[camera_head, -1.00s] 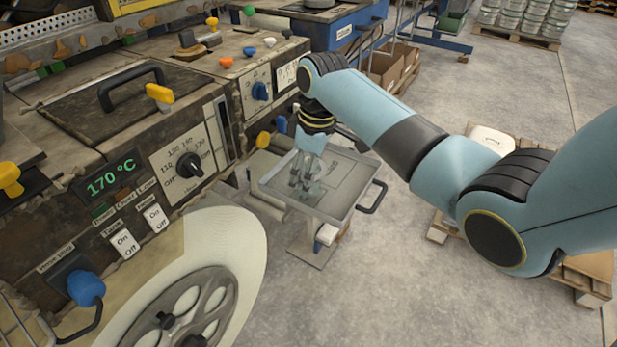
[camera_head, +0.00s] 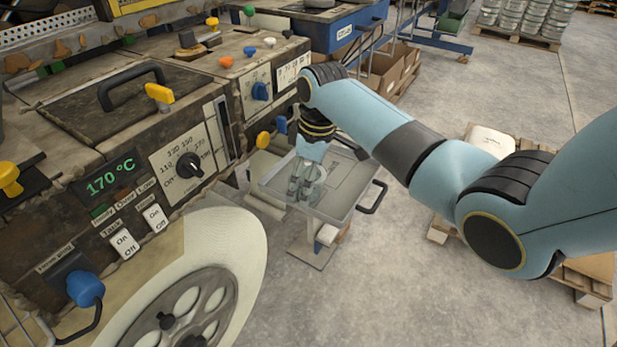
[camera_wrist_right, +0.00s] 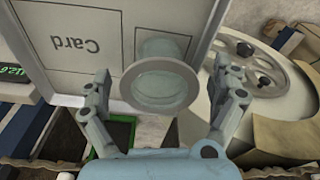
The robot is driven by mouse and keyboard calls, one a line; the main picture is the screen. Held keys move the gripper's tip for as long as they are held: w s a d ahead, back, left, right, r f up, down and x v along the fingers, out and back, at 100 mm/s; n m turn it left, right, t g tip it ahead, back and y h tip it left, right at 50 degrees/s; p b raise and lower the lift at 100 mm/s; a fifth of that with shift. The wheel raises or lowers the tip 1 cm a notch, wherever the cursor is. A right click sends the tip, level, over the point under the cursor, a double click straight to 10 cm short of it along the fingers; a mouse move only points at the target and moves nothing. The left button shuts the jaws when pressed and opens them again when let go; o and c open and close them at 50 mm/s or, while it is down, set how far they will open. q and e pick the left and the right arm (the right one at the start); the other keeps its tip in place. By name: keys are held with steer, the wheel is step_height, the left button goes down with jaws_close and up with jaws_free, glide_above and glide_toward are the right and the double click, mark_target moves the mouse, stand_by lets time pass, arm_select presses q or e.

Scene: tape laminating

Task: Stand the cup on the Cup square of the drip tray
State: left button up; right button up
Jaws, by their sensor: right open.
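The cup (camera_wrist_right: 158,84) is a pale grey-green, glassy vessel with a wide round rim, and its open mouth faces the right wrist camera. It appears to stand upright on the drip tray (camera_wrist_right: 203,12), inside an outlined area beside the square marked Card. The Cup label is not readable. My right gripper (camera_wrist_right: 161,76) is open, with one finger on each side of the cup and gaps visible. In the head view the right gripper (camera_head: 303,187) is low over the drip tray (camera_head: 345,208), and its fingers partly hide the cup (camera_head: 317,174). My left gripper is out of view.
The dirty laminating machine (camera_head: 130,140) with knobs and switches stands left of the tray. A large spoked wheel (camera_head: 190,305) is in front. The tray has a dark handle (camera_head: 374,198) at its right. Open floor lies to the right and front.

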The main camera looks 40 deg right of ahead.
steer(key=shift+r, duration=0.1)
step_height(320, 180, up, 12)
steer(key=s, duration=0.1)
steer(key=shift+d+p, duration=0.35)
steer(key=shift+p, duration=0.1)
steer(key=shift+s, duration=0.15)
